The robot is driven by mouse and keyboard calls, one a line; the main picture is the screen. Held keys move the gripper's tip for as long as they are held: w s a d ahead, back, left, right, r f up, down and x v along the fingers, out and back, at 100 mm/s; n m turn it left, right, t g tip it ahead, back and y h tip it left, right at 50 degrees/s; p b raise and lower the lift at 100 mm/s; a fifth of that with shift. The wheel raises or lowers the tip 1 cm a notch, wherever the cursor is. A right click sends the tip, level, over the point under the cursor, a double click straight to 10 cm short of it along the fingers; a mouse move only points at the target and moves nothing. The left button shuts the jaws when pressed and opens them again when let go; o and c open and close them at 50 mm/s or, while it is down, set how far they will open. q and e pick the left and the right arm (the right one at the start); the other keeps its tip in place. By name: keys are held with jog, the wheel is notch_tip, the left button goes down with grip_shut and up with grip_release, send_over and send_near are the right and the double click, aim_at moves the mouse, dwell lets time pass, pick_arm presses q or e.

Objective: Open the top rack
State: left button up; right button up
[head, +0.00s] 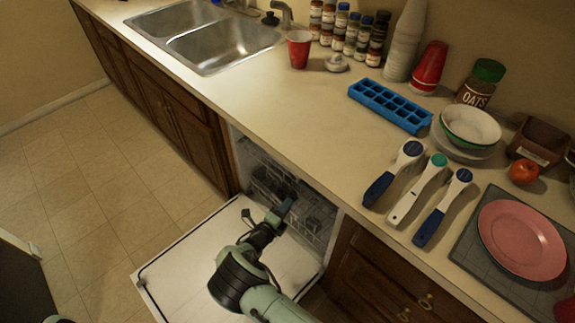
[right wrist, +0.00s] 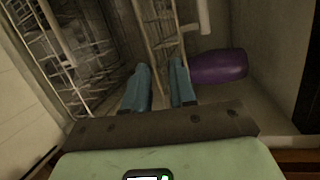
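The dishwasher (head: 225,252) stands open under the counter, its door folded down flat. Its wire top rack (head: 262,185) shows inside the opening, and the rack wires also show in the right wrist view (right wrist: 150,35). My right gripper (head: 286,208) reaches over the door to the opening at the rack. In the right wrist view its two teal fingers (right wrist: 159,75) are apart, with a pale rack wire seen between them. I cannot tell whether they touch it. My left gripper is not in view.
A purple object (right wrist: 218,66) lies beside the fingers. The counter above holds a blue ice tray (head: 390,105), several brushes (head: 394,173), a pink plate (head: 521,239) and a red cup (head: 299,49). The floor (head: 90,190) left of the door is clear.

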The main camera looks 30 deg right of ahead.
jog(key=w+a+r+n+t, duration=0.3)
jog(key=w+a+r, duration=0.1)
jog(key=w+r, duration=0.1)
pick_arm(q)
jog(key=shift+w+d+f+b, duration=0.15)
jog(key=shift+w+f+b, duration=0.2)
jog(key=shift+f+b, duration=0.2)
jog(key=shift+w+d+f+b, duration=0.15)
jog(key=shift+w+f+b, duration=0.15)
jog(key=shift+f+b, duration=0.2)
pick_arm(e)
jog(key=x, duration=1.3)
jog(key=shift+d+r, duration=0.2)
jog(key=shift+r, duration=0.1)
grip_shut()
